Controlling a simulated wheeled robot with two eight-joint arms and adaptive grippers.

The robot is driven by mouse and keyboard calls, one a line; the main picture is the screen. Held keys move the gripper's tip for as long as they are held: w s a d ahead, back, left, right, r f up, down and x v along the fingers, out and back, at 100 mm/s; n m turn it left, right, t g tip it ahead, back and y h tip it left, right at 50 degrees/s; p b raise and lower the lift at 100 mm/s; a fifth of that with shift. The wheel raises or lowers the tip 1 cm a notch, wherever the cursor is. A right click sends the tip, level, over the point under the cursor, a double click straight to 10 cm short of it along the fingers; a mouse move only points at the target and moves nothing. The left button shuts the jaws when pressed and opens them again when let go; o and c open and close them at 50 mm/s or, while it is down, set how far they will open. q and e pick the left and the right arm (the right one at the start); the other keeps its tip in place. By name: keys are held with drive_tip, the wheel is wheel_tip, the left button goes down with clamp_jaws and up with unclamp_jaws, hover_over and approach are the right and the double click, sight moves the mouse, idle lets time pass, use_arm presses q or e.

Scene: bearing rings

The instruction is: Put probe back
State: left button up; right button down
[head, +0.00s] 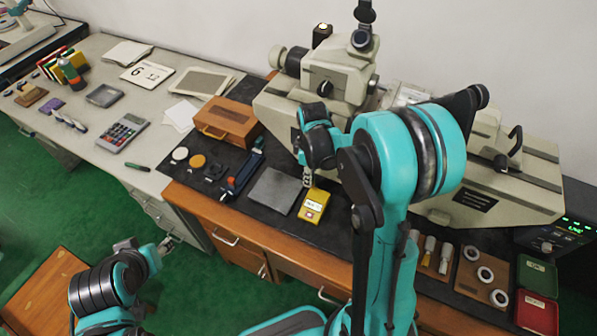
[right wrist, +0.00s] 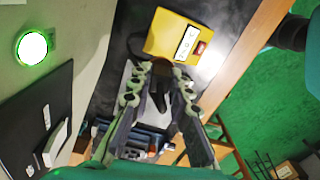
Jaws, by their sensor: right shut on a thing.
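The yellow instrument box (head: 313,206) with a white label lies on the dark bench mat, near its front edge. It also shows at the top of the right wrist view (right wrist: 178,36), with a dark cable at its left side. My right gripper (head: 308,178) is just behind the box in the head view. In the right wrist view its fingers (right wrist: 162,74) are shut on a small dark piece (right wrist: 159,92), which seems to be the probe; the fingers hide part of it. My left gripper (head: 165,244) hangs low at the left, off the bench, and its jaws are too small to read.
A grey plate (head: 274,190) lies left of the yellow box, and a wooden case (head: 228,121) stands behind it. The large beige measuring machine (head: 322,85) fills the back. Bearing rings on a wooden board (head: 482,274) lie at the right. My right arm covers the middle.

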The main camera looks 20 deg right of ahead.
drive_tip(key=s+d+r+n+p, duration=0.1)
drive_tip(key=d+r+n+p, duration=0.1)
drive_tip(key=n, duration=0.1)
drive_tip(key=n+b, duration=0.1)
drive_tip(key=b, duration=0.3)
hover_over(319, 194)
wheel_tip(319, 194, down, 6)
drive_tip(key=shift+f, duration=0.1)
use_arm(q)
drive_tip(key=shift+f+b, duration=0.35)
drive_tip(key=shift+f, duration=0.5)
use_arm(e)
drive_tip(key=shift+f, duration=0.35)
use_arm(q)
drive_tip(key=shift+f+b, duration=0.6)
drive_tip(key=shift+b, duration=0.05)
use_arm(e)
drive_tip(key=shift+f, duration=0.35)
drive_tip(key=c, duration=1.3)
unclamp_jaws()
drive_tip(key=shift+c, duration=0.2)
